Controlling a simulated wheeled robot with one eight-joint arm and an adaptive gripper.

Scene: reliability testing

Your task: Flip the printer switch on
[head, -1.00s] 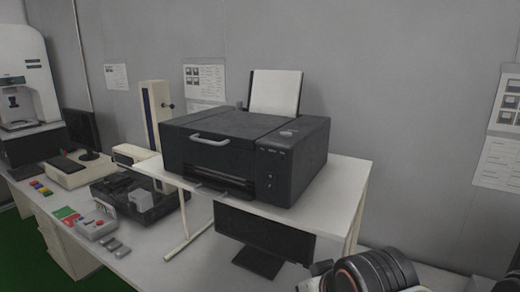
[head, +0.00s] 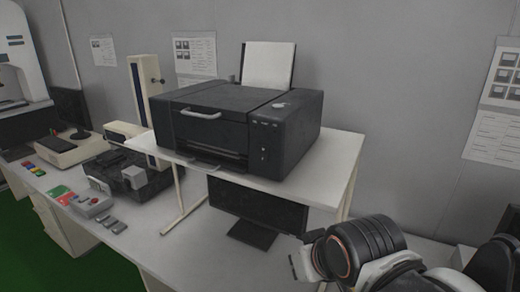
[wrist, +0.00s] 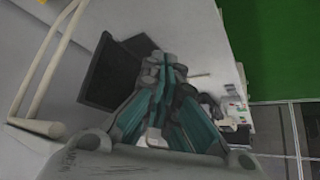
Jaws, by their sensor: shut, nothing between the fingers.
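The black printer (head: 215,129) stands on a raised white shelf (head: 338,166), with white paper (head: 268,66) upright at its back. Its right front panel (head: 268,147) carries several small buttons or marks; which one is the switch is too small to tell. My gripper (wrist: 164,62) is shut and empty in the wrist view, its teal and grey fingers together, with the table and the dark monitor below. In the head view my arm is at the lower right, below and to the right of the printer and apart from it.
The monitor (head: 257,206) stands under the shelf. A black tray with grey parts (head: 127,182) and small coloured blocks lie on the long white table (head: 180,247) at left. The shelf's legs and front edge border the space below the printer.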

